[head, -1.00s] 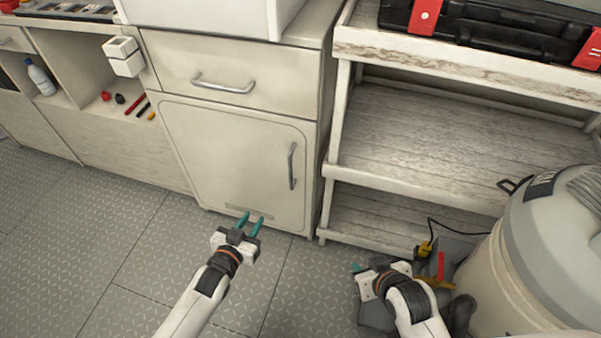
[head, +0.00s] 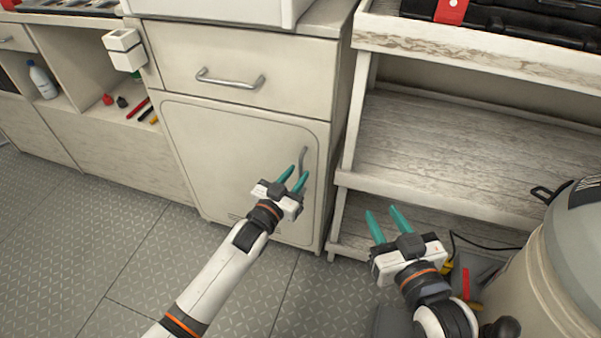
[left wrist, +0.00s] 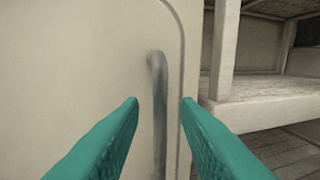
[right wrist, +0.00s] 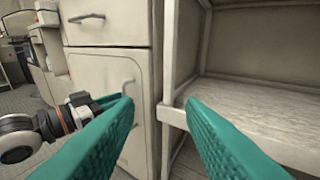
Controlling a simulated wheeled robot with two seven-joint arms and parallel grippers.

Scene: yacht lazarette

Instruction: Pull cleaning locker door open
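The cleaning locker door (head: 225,150) is a cream panel below a drawer, and it looks shut. Its vertical grey handle (head: 303,158) is on the door's right side; its lower part is hidden behind my left gripper in the head view. My left gripper (head: 294,175) is open at the handle. In the left wrist view the handle (left wrist: 158,110) stands between the two teal fingers, with gaps on both sides. My right gripper (head: 387,220) is open and empty, to the right of the locker and in front of the shelf unit.
The drawer with a horizontal handle (head: 230,79) is above the door. A white wooden shelf unit (head: 440,150) stands to the right, and a large grey-beige drum (head: 545,270) at the lower right. The floor (head: 150,250) before the locker is clear.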

